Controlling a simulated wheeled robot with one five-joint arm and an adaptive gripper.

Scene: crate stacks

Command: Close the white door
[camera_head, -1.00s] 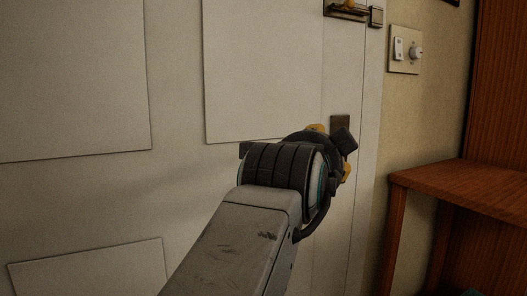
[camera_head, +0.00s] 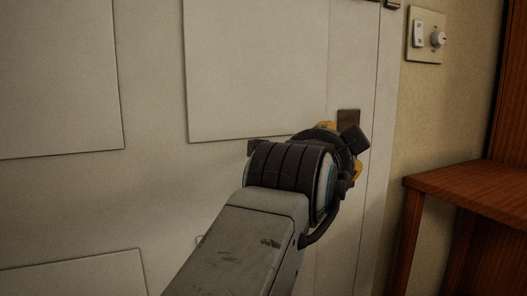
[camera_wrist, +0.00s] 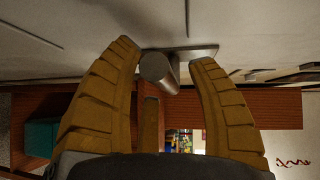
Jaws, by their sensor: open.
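The white door (camera_head: 240,70) with raised panels fills the left and middle of the head view; whether a gap remains at its right edge, I cannot tell. A dark metal plate (camera_head: 348,120) sits near that edge. My gripper (camera_head: 343,149) is beside the plate, mostly hidden behind my wrist, with bits of yellow finger showing. In the wrist view my gripper (camera_wrist: 165,52) is open, with yellow fingers on either side of a grey cylindrical handle (camera_wrist: 157,67). The handle stands out from a plate (camera_wrist: 200,51) on the door. Contact with the fingers is unclear.
A beige wall with a switch panel (camera_head: 426,38) lies right of the door. A reddish wooden shelf unit (camera_head: 470,185) stands at the right. The wrist view shows wooden furniture, a teal thing (camera_wrist: 40,137) and colourful items (camera_wrist: 180,141) beyond the fingers.

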